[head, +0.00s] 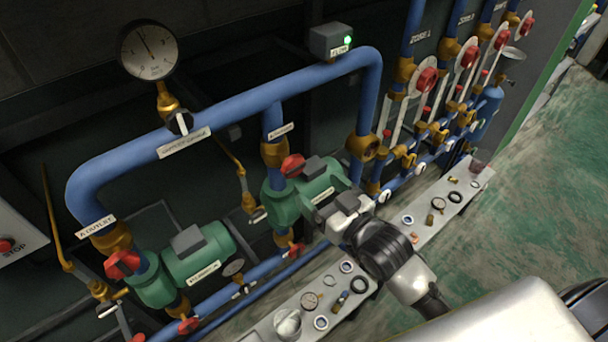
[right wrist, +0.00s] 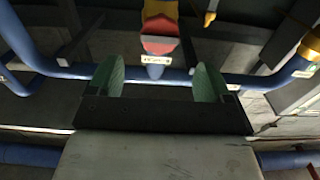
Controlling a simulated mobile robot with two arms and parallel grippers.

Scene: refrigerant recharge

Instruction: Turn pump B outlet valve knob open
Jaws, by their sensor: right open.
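The pump B outlet valve knob (head: 293,165) is red and sits on the brass fitting above the right-hand green pump (head: 300,198), below a small white tag. My right gripper (head: 342,212) is to the right of the knob and a little lower in the head view, apart from it, beside the pump. In the right wrist view my right gripper (right wrist: 160,82) has its two green-padded fingers wide apart with nothing between them. A red knob (right wrist: 158,45) on a brass stem shows beyond the fingertips, roughly centred; it looks like the same knob. My left gripper is out of view.
Pump A with its red outlet knob (head: 122,264) stands at lower left. A thick blue pipe (head: 240,108) with a gauge (head: 148,50) arches over both pumps. A ledge with small parts (head: 300,305) runs in front. Valve columns with red knobs (head: 427,80) stand at right.

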